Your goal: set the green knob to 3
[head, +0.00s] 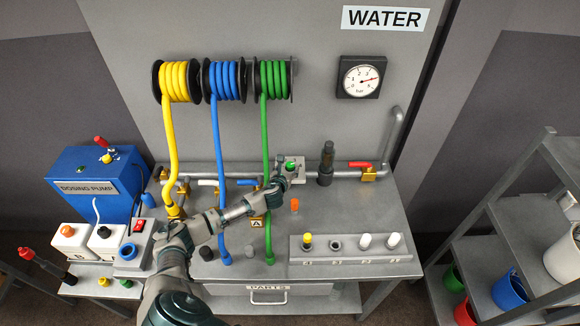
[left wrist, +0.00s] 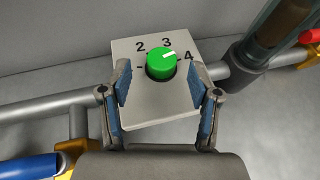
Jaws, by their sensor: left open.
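The green knob (left wrist: 160,66) sits on a pale square plate (left wrist: 136,108) marked with 2, 3 and 4. Its white pointer line points right and slightly up, between 3 and 4 and closer to 4. In the head view the green knob (head: 291,166) is small, on the pipe at the back of the bench. My left gripper (left wrist: 160,75) is open, with one blue-padded finger on each side of the knob and gaps between them. In the head view my left gripper (head: 284,179) reaches the plate from the front left. My right gripper is not in view.
A dark upright cylinder (head: 326,164) and a red-handled valve (head: 360,165) stand right of the knob. Yellow, blue and green hoses (head: 266,150) hang left of it. A pressure gauge (head: 360,77) is on the wall.

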